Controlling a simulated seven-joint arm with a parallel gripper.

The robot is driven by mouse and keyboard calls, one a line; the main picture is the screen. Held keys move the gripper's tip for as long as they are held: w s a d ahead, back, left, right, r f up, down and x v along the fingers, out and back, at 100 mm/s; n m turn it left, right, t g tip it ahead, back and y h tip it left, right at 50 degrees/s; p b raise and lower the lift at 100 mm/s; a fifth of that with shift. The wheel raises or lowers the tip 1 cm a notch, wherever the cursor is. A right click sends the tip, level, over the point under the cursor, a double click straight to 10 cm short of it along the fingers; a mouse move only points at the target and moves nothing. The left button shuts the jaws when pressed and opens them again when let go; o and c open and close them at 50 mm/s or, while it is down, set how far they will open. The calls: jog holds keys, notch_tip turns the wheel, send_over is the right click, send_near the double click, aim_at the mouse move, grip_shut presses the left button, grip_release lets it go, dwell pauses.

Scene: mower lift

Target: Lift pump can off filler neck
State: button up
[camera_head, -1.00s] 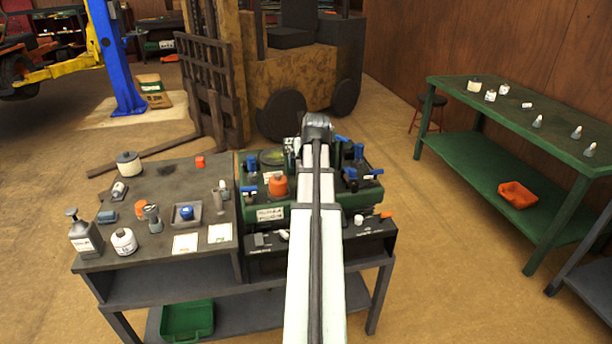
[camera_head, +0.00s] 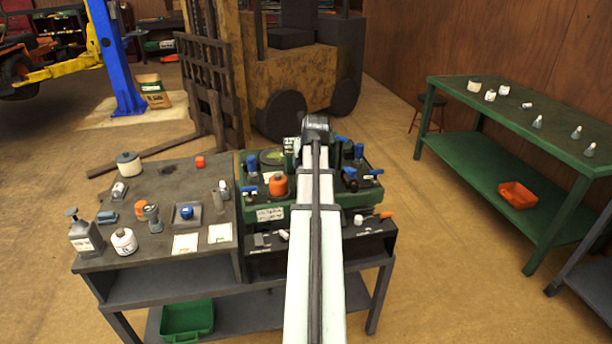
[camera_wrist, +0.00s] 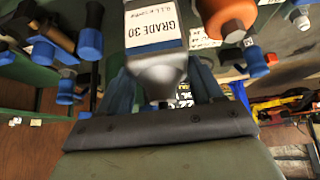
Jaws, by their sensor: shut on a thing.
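The pump can (camera_wrist: 157,68), grey with a white "GRADE 30" label and a tapered end, sits between the fingers of my gripper (camera_wrist: 163,88) in the wrist view. The gripper is shut on it. In the camera_head view my own arm covers the gripper and most of what is around it, over the green bench unit (camera_head: 350,215). The filler neck is hidden, so I cannot tell whether the can still touches it.
Blue-handled fittings (camera_head: 350,174) stand close on the right. The grey bench (camera_head: 160,195) at left holds several bottles and jars. A forklift (camera_head: 285,75) stands behind.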

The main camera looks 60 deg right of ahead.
grip_shut()
jog(key=shift+r, duration=0.15)
